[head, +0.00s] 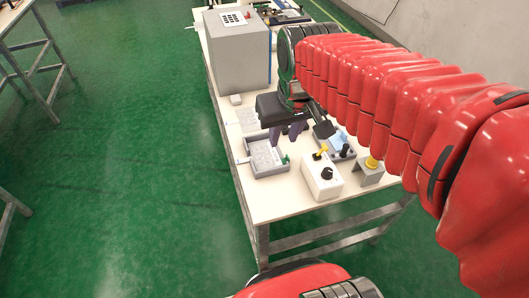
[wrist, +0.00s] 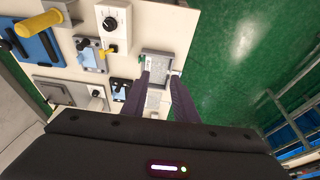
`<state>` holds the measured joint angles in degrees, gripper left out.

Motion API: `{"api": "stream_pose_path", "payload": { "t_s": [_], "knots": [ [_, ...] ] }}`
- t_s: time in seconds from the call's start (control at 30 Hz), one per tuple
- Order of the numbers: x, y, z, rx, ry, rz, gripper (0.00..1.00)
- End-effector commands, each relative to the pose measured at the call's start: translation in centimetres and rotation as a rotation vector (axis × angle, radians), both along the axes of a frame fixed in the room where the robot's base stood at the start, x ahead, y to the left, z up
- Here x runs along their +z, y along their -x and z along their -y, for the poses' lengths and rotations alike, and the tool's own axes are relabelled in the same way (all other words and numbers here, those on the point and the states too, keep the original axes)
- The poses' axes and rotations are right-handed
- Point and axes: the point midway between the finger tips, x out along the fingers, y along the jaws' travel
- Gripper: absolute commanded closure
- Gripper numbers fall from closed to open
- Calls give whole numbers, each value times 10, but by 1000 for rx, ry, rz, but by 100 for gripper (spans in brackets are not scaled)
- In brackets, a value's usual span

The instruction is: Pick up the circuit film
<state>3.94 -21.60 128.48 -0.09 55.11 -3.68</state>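A pale sheet with faint markings, which looks like a film, lies in a shallow grey tray (head: 251,166) near the table's front left; I cannot tell for sure which sheet is the circuit film. The tray (wrist: 160,54) also shows in the wrist view, just beyond my fingertips. A second pale sheet (head: 243,118) lies on the table behind the tray; part of a pale sheet (wrist: 153,101) shows between my fingers. My gripper (head: 284,139) is above the tray's back edge, its purple fingers apart and empty. The wrist view shows a gap between the fingertips (wrist: 159,78).
A large grey box (head: 238,55) with a dark-squared keypad sheet (head: 235,18) on top stands behind. A white box with a black knob (head: 322,178), a grey bracket with a yellow top (head: 369,172) and a second tray (head: 336,150) stand right of the tray.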

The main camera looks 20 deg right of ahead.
Motion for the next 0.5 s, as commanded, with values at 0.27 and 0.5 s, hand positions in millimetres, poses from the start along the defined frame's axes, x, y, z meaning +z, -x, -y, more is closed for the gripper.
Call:
{"api": "stream_pose_path", "payload": {
  "t_s": [0.27, 0.5],
  "knots": [
    [-18, -48, 19, -2, 0, -96, 73],
    [-42, -87, 37, -2, -4, -176, 73]
  ]
}}
